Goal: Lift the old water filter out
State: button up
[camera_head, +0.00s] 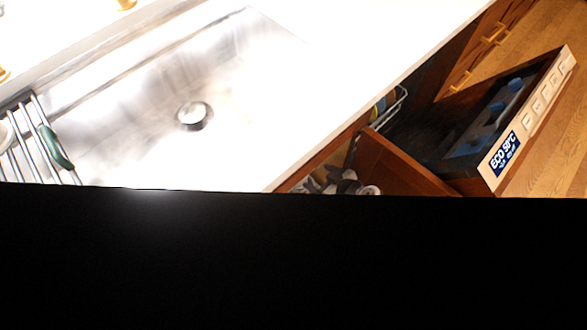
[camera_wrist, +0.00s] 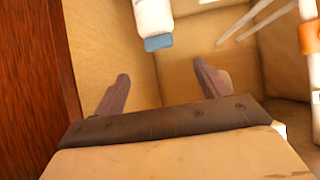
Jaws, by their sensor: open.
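In the wrist view, my gripper (camera_wrist: 160,86) is open, with its two dark fingers spread and nothing between them. Beyond the fingertips, near the top edge, is a white rounded body with a blue end (camera_wrist: 158,42). The top of the picture cuts it off, and I cannot tell whether it is the old water filter or a bottle. It is apart from both fingers. I cannot make out a water filter for certain in the head view.
In the wrist view, a red-brown wooden panel (camera_wrist: 30,80) borders a tan compartment on the left; pale rods (camera_wrist: 250,22) lie upper right.

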jog(key=x, duration=0.8)
jog(key=shift+w+a, duration=0.1)
jog(key=shift+a, duration=0.05)
jog(key=shift+p+x, duration=0.7)
jog(key=shift+x, duration=2.05)
jog(key=shift+f, duration=0.2)
grip_shut()
